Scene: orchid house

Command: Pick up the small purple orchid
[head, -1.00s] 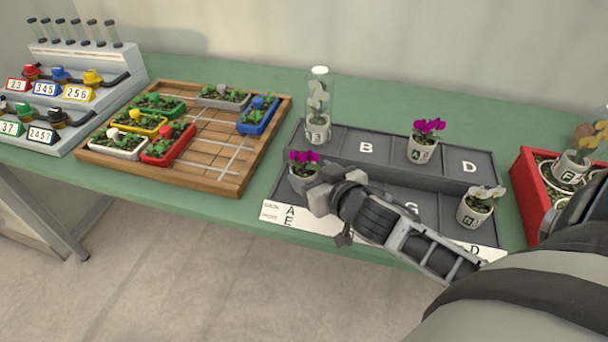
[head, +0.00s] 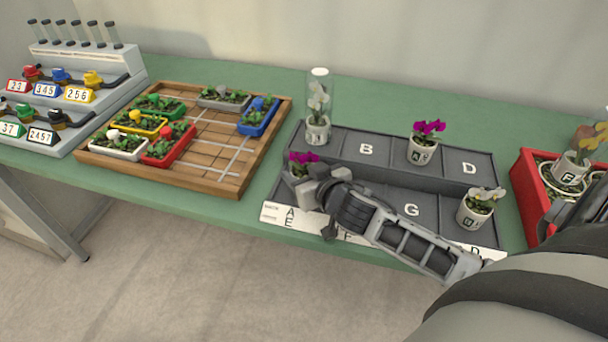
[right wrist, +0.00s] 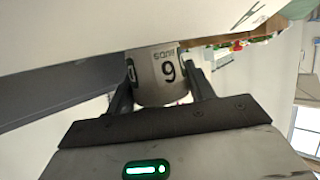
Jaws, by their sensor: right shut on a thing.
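A purple orchid (head: 301,159) is in the front left compartment of the grey tray (head: 345,174) in the head view. My right gripper (head: 308,186) is at its pot and hides most of it. In the right wrist view the fingers are shut on the sides of a pale pot (right wrist: 157,78), marked with an upside-down digit and "BUDS". Whether the pot touches the tray floor I cannot tell. Another purple orchid (head: 428,128) in a white pot stands in the back row, between B and D. My left gripper is not in view.
A white orchid under a clear tube (head: 318,100) stands at the tray's back left. Another white orchid (head: 479,205) is at the front right. A red crate (head: 530,200) is at right. A wooden board (head: 215,180) with planters is at left.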

